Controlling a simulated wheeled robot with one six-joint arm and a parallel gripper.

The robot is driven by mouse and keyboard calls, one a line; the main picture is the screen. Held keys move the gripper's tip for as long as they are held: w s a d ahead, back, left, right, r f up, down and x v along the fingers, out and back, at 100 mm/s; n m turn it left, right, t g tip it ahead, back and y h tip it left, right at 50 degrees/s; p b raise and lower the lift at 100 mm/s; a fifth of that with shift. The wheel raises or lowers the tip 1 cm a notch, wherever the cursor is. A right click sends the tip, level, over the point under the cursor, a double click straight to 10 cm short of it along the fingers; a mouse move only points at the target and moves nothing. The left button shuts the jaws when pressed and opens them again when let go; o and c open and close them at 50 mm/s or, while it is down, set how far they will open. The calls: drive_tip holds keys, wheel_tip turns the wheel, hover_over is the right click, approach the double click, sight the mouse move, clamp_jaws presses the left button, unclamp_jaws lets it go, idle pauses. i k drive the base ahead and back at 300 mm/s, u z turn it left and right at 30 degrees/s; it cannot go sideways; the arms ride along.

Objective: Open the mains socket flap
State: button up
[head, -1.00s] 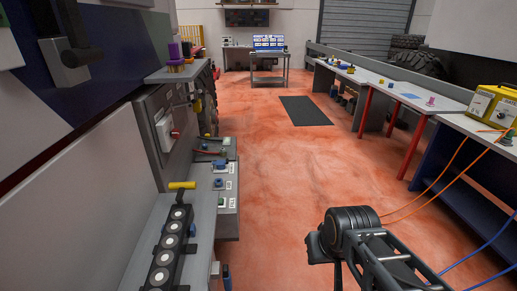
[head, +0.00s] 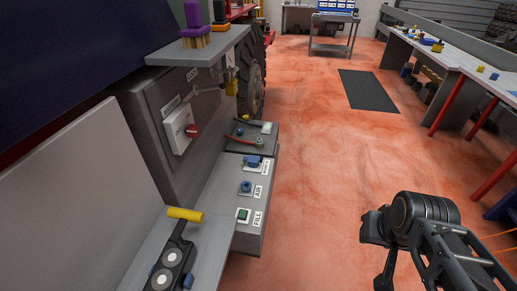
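A blue socket fitting (head: 253,161) sits at the far end of the grey ledge on the truck's side, beside a white label too small to read surely. It is probably the mains socket. Its flap looks shut, but it is too small to be sure. My gripper (head: 378,252) is at the lower right, over open floor and well to the right of the ledge. It touches nothing that I can see.
A blue fitting labelled AIR (head: 247,187) and a green one labelled FILL (head: 243,215) are nearer on the ledge. A yellow handle (head: 185,214) sticks out nearby.

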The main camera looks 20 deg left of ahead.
sight(253, 159)
drive_tip(key=u, duration=0.6)
drive_tip(key=i, duration=0.85)
drive_tip(key=u, duration=1.1)
drive_tip(key=i, duration=0.2)
drive_tip(key=u, duration=0.1)
